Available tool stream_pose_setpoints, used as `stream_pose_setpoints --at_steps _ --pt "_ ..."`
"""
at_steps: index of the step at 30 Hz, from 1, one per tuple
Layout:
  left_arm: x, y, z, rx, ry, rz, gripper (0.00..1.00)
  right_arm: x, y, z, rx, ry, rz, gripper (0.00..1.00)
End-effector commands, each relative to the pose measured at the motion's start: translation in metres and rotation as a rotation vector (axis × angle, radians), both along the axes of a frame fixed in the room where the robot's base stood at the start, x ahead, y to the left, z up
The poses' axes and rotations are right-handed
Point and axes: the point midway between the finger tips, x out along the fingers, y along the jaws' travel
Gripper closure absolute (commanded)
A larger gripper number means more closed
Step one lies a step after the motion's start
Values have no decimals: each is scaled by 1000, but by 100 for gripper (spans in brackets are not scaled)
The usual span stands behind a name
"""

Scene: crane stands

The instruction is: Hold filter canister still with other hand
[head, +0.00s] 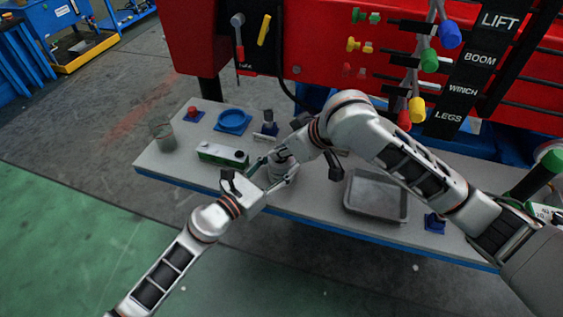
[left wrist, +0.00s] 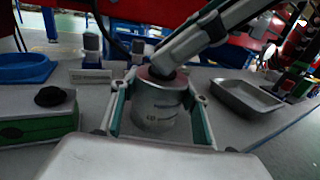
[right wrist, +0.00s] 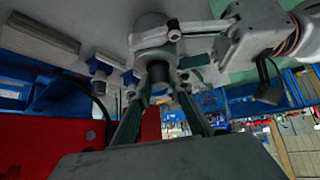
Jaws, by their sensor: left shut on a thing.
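The filter canister is a silver cylinder (left wrist: 157,108) standing on the grey worktop. In the left wrist view it sits between the two fingers of my left gripper (left wrist: 160,100), which is shut on its sides. In the head view the canister (head: 282,173) is partly covered by both arms; my left gripper (head: 277,172) reaches it from the lower left. My right gripper (right wrist: 164,84) comes in from above, at the canister's top. In the right wrist view its fingers lie either side of a dark neck on the canister (right wrist: 152,36); whether they press on it is unclear.
A grey metal tray (head: 376,196) is to the right. A red panel with levers stands behind. The worktop's front edge is close.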

Motion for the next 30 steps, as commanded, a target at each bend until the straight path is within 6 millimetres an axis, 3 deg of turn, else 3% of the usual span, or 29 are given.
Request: stream_pose_setpoints --at_steps 14,30 --pt "0 0 0 0 0 0 89 0 0 5 0 -2 0 100" --pt "0 0 0 0 0 1 89 0 0 30 1 -3 0 100"
